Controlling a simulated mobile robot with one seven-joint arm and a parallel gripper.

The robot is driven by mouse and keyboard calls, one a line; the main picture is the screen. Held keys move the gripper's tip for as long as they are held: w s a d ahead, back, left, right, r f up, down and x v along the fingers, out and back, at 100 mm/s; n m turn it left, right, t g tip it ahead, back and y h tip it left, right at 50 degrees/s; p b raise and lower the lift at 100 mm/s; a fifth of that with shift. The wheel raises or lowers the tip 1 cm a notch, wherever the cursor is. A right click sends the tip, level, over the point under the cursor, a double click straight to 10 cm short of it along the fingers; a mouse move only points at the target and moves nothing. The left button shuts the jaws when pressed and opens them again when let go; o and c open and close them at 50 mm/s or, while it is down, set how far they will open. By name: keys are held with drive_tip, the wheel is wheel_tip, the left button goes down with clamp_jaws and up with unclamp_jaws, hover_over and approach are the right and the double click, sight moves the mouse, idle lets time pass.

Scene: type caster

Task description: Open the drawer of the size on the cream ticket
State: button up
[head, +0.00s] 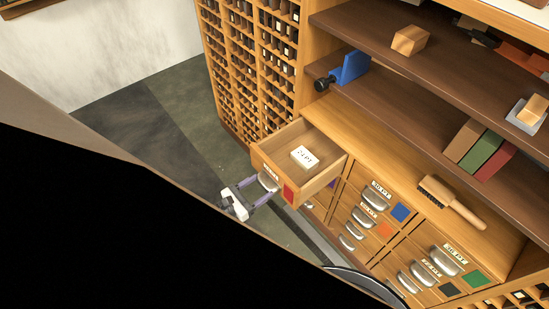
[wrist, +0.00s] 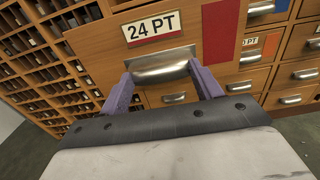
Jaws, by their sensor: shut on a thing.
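The 24 PT drawer (head: 325,178) at the top left of the cabinet stands pulled well out, with its inside showing. A pale block (head: 304,158) with lettering that looks like 24 PT lies in it; I cannot tell if it is the cream ticket. In the wrist view the drawer front bears a 24 PT label (wrist: 152,27), a red patch (wrist: 220,30) and a metal cup handle (wrist: 160,66). My gripper (head: 264,188) is at this handle, its purple fingers on either side, shut on it.
Other drawers, with 30 PT (head: 381,188) and 36 PT (head: 455,253) among their labels, are closed. A brush (head: 452,201) lies on the cabinet top. Shelves above hold blocks and a blue tool (head: 350,68). Dark floor (head: 185,120) is clear left of the drawer.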

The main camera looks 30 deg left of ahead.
drive_tip(key=shift+v, duration=2.8)
drive_tip(key=o, duration=1.2)
drive_tip(key=shift+o, duration=0.2)
drive_tip(key=b+v, duration=0.2)
drive_tip(key=v, duration=1.1)
drive_tip(key=shift+s, duration=0.3)
drive_tip(key=shift+s+r, duration=0.1)
